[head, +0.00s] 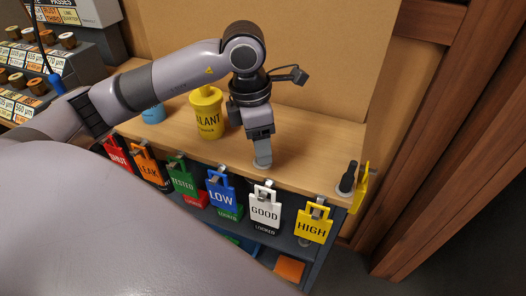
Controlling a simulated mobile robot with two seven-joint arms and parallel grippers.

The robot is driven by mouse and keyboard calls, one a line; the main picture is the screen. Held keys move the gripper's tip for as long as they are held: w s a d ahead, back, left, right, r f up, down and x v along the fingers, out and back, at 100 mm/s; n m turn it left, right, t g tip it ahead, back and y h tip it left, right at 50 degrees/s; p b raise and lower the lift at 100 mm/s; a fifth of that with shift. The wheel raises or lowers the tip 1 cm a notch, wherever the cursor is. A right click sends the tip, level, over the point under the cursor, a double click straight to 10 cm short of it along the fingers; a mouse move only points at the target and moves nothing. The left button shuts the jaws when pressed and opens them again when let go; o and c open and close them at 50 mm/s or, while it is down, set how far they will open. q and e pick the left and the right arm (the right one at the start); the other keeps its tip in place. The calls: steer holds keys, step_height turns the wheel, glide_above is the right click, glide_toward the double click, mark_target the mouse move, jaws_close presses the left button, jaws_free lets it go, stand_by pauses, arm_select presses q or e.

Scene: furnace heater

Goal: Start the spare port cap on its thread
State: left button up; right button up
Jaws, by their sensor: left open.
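My left gripper (263,162) points down at the wooden bench top (310,165), near its front edge. Its grey fingers overlap in this view, so the gap between them is hidden. The fingertips are at or just above the wood; I cannot tell if they touch it. I cannot make out a port cap or a thread; anything small at the fingertips is hidden. A small black upright fitting (347,180) stands at the bench's right front corner, apart from the gripper; I cannot tell what it is. My right gripper is not in view.
A yellow sealant tub (207,115) and a blue container (153,113) stand left of the gripper. Coloured tags, including a white GOOD tag (265,212) and yellow HIGH tag (313,227), hang along the front edge.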

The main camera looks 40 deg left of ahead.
arm_select(q)
steer(key=shift+w+d+f, duration=0.1)
steer(key=shift+w+f, duration=0.05)
steer(key=shift+f, duration=0.75)
jaws_close()
steer(key=shift+r, duration=0.1)
step_height(320, 180, up, 20)
steer(key=p, duration=0.2)
